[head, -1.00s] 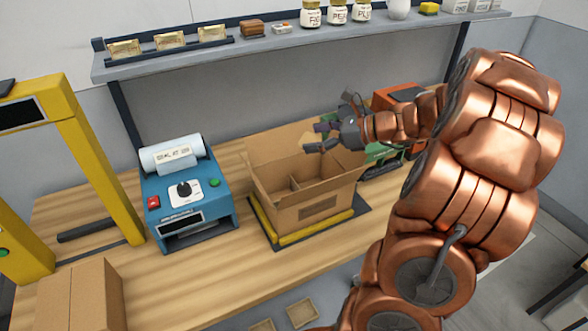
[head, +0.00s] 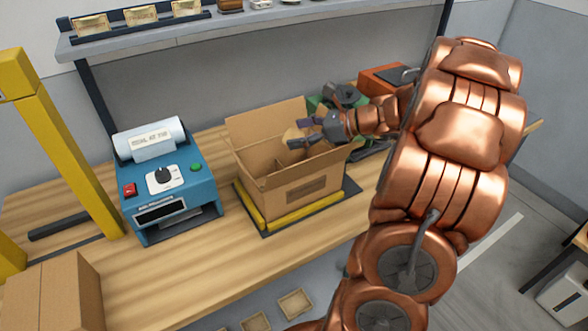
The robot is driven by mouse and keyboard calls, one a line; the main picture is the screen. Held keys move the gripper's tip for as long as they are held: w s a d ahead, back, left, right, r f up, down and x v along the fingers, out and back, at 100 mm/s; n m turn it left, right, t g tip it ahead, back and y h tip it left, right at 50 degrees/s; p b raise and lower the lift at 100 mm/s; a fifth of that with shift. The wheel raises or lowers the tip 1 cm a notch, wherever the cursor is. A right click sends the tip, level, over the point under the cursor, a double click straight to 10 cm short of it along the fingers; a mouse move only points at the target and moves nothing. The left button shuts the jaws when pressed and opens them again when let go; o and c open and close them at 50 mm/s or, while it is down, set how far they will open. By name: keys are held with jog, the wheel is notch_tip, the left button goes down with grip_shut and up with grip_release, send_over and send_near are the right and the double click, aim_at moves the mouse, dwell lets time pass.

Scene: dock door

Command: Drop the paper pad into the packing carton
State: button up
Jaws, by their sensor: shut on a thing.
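The packing carton (head: 262,190) is an open brown box with raised flaps and a divider inside. It stands on a dark mat with yellow edging. My gripper (head: 302,134) reaches in from the right, over the back right part of the carton's opening. It is shut on a small tan thing, apparently the paper pad (head: 291,135), most of which is hard to make out against the cardboard. The pad is above the carton's inside, near the back flap. I cannot tell its exact height.
A blue sealing machine (head: 170,185) stands left of the carton. A yellow frame (head: 60,140) and a closed carton (head: 50,285) are further left. Green and orange machines (head: 385,80) stand behind my wrist. A shelf (head: 250,35) runs above. Several tan squares (head: 295,303) lie below the bench edge.

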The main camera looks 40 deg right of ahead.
jog(key=o, duration=0.6)
notch_tip(320, 180, up, 10)
jog(key=shift+r, duration=0.1)
dwell(0.5)
dwell(0.3)
